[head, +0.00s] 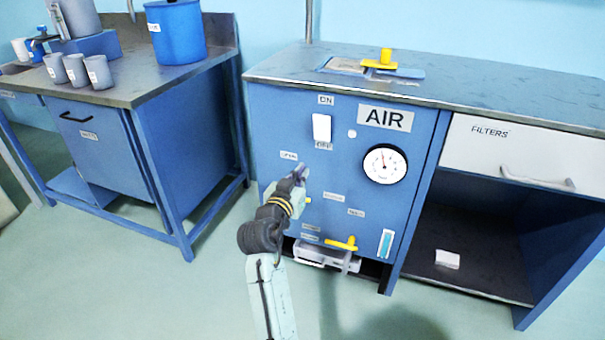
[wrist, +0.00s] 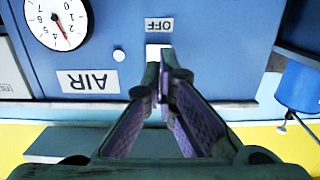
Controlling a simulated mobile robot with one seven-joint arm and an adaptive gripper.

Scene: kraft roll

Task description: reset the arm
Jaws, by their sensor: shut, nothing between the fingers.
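My arm reaches up from the bottom of the head view, and my gripper (head: 299,173) is in front of the blue AIR panel (head: 270,130). In the wrist view, which shows the panel upside down, my gripper (wrist: 163,72) has its fingers together with nothing between them. The tips overlap the white switch (wrist: 153,50) in that view; I cannot tell how far off they are. In the head view the switch (head: 321,128) sits between ON and OFF labels, above and right of my gripper. My arm hides part of the lower panel.
A gauge (head: 385,163) and a yellow lever (head: 341,243) are on the panel. A yellow handle (head: 379,61) stands on the worktop. At right is a FILTERS drawer (head: 520,150) above an open shelf. A left bench (head: 130,85) holds cups and a blue bin. Floor between is clear.

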